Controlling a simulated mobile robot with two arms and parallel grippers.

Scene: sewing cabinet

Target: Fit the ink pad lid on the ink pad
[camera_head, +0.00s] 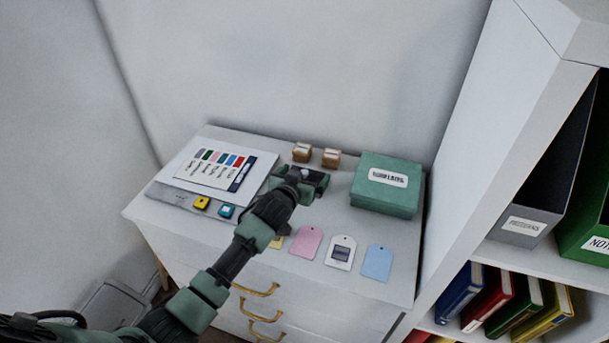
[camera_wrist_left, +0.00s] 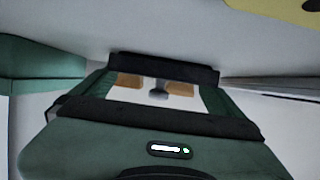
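My right gripper is out of view.
A green labelled box (camera_head: 386,187) stands right of my gripper. Two brown blocks (camera_head: 331,158) sit behind it. A colour chart (camera_head: 222,169) lies on the grey mat (camera_head: 182,200). Pink (camera_head: 305,242), white (camera_head: 341,252) and blue (camera_head: 377,263) tags line the front. Shelving (camera_head: 465,150) rises at right.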

